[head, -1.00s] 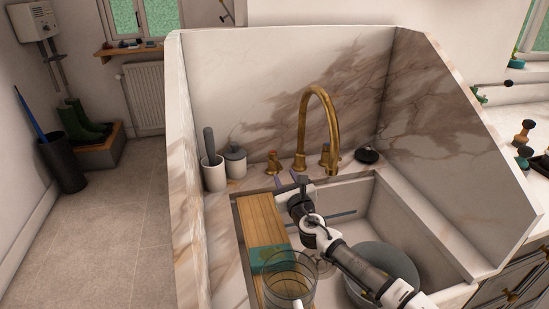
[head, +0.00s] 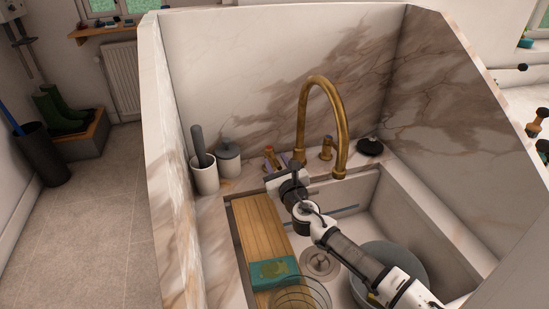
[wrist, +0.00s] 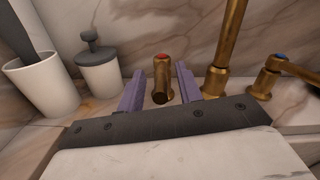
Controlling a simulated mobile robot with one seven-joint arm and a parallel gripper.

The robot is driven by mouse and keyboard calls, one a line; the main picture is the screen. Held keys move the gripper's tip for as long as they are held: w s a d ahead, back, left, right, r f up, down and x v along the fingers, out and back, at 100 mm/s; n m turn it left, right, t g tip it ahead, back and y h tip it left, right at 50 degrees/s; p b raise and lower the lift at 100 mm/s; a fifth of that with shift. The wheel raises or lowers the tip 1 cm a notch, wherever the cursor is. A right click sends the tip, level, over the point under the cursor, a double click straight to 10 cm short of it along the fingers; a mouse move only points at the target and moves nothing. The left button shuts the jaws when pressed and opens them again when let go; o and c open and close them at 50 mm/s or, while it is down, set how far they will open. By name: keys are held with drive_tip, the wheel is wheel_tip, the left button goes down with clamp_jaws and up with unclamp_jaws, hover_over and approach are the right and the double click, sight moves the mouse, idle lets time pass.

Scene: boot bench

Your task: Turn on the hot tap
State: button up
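The hot tap is a brass handle (wrist: 163,76) with a red dot on top, left of the spout in the wrist view. Its short lever points toward my wrist camera. My gripper (wrist: 159,70) is open, with one purple finger on each side of the handle and a gap on both sides. In the head view my gripper (head: 276,161) is at the sink's back ledge and partly covers the hot tap (head: 268,152). The brass spout (head: 341,120) arches to the right. The cold tap (wrist: 266,76), with a blue dot, stands right of the spout.
A white cup with a grey-handled brush (head: 204,174) and a grey-topped dispenser (head: 229,160) stand left of the taps. A wooden board (head: 256,222) with a green sponge (head: 275,272) spans the sink's left side. A grey bowl (head: 407,262) sits in the basin. Marble walls enclose the back and sides.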

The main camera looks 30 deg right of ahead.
drive_tip(key=shift+c, duration=0.2)
clamp_jaws()
drive_tip(key=shift+r, duration=0.1)
drive_tip(key=shift+w+a+m+g+h+p, duration=0.15)
drive_tip(key=shift+a+m+g+h+p, duration=0.25)
drive_tip(key=shift+m+h, duration=0.35)
drive_tip(key=shift+w+a+m+g+h+p, duration=0.2)
drive_tip(key=shift+a+m+g+h+p, duration=0.2)
drive_tip(key=shift+h, duration=0.6)
drive_tip(key=shift+w+a+m+g+h+p, duration=0.15)
drive_tip(key=shift+a+m+g+h+p, duration=0.25)
drive_tip(key=shift+m+h, duration=0.35)
drive_tip(key=shift+o, duration=0.2)
unclamp_jaws()
